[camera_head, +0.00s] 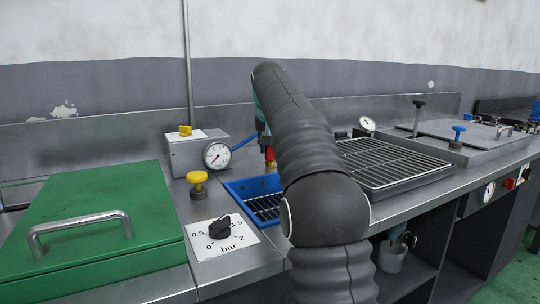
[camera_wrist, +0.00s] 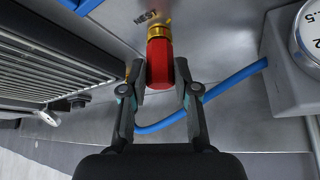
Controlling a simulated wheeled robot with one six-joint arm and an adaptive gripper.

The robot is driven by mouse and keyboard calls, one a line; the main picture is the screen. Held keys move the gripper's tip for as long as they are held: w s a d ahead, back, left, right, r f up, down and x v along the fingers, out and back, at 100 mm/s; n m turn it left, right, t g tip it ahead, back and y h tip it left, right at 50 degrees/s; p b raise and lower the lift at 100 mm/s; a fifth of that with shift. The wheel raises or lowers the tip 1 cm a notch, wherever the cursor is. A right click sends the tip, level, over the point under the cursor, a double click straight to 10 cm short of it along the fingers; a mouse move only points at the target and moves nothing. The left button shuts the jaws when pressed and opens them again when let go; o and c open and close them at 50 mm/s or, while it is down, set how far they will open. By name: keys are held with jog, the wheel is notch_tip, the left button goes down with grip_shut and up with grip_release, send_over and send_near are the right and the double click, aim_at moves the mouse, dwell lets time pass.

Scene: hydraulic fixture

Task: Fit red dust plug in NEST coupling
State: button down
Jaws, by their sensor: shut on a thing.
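My gripper (camera_wrist: 160,76) is shut on the red dust plug (camera_wrist: 160,62), with one finger on each side of it. The brass NEST coupling (camera_wrist: 160,27) is right at the plug's far end, beside the printed NEST label (camera_wrist: 146,16). Plug and coupling look in line and seem to touch; I cannot tell how deep the plug sits. In the head view the red plug (camera_head: 269,153) shows just left of my arm, upright behind the blue tray. Most of my gripper is hidden by the arm there.
A grey box with a gauge (camera_head: 217,155) and a blue hose (camera_wrist: 245,79) stand close by. The blue tray (camera_head: 238,188), yellow knob (camera_head: 197,178), green lid (camera_head: 100,210) and wire rack (camera_head: 390,160) surround the spot. Bare steel lies around the coupling.

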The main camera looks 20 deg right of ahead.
jog(key=shift+f+m, duration=0.2)
jog(key=shift+m, duration=0.2)
jog(key=shift+h, duration=0.3)
jog(key=c, duration=0.8)
grip_release()
jog(key=shift+r, duration=0.2)
jog(key=v, duration=1.1)
jog(key=shift+a+r, duration=0.15)
jog(key=shift+r, duration=0.2)
